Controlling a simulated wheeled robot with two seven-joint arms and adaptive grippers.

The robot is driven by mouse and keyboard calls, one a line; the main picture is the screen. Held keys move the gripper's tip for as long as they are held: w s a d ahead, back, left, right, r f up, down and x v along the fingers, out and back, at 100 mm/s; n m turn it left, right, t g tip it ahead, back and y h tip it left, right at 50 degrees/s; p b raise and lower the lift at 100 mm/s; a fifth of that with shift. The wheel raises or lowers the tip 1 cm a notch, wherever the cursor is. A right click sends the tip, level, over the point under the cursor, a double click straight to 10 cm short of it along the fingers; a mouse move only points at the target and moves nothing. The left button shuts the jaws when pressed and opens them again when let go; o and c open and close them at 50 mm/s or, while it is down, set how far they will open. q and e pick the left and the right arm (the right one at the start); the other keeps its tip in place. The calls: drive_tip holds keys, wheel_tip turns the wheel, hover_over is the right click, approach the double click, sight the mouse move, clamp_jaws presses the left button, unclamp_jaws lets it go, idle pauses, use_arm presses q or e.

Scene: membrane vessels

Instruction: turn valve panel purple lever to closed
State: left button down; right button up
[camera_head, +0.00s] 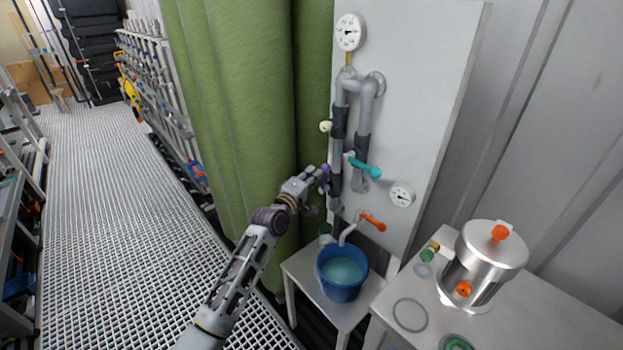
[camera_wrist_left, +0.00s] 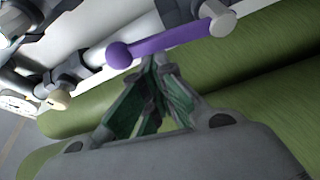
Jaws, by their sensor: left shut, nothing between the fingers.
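The purple lever (camera_head: 324,178) is on the left side of the grey pipework on the white valve panel (camera_head: 425,110). In the wrist view the purple lever (camera_wrist_left: 165,43) is a straight bar with a round ball at its left end and a grey pivot at its right. My left gripper (camera_head: 314,180) is beside the lever. In the wrist view its green-lined fingers (camera_wrist_left: 156,66) are shut and empty, with the tips just below the lever's middle. I cannot tell whether they touch it. My right gripper is not in view.
A teal lever (camera_head: 363,167), an orange tap lever (camera_head: 374,222) and a cream knob (camera_head: 325,126) are close by on the pipes. A blue bucket (camera_head: 342,290) stands on a small table below. Green vessels (camera_head: 235,90) rise to the left. A steel pot (camera_head: 484,262) stands at right.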

sight(323, 184)
use_arm(q)
drive_tip(key=s+d+m+h+b, duration=0.1)
drive_tip(key=m, duration=0.2)
drive_tip(key=s+d+m+h+b, duration=0.1)
drive_tip(key=m, duration=0.2)
drive_tip(key=s+d+f+m+t+h+b, duration=0.1)
drive_tip(key=m+b, duration=0.1)
drive_tip(key=m, duration=0.1)
drive_tip(key=shift+s+d, duration=0.15)
drive_tip(key=shift+s+d+f+m+g+h+b, duration=0.5)
drive_tip(key=shift+m+h, duration=0.2)
drive_tip(key=shift+m, duration=1.15)
drive_tip(key=shift+s+d+f+m+g+h+b, duration=0.35)
drive_tip(key=shift+f+m+h+b, duration=0.3)
drive_tip(key=shift+m, duration=1.15)
drive_tip(key=shift+s+d+f+m+g+h+b, duration=0.45)
drive_tip(key=shift+m+h, duration=0.3)
drive_tip(key=shift+m, duration=1.1)
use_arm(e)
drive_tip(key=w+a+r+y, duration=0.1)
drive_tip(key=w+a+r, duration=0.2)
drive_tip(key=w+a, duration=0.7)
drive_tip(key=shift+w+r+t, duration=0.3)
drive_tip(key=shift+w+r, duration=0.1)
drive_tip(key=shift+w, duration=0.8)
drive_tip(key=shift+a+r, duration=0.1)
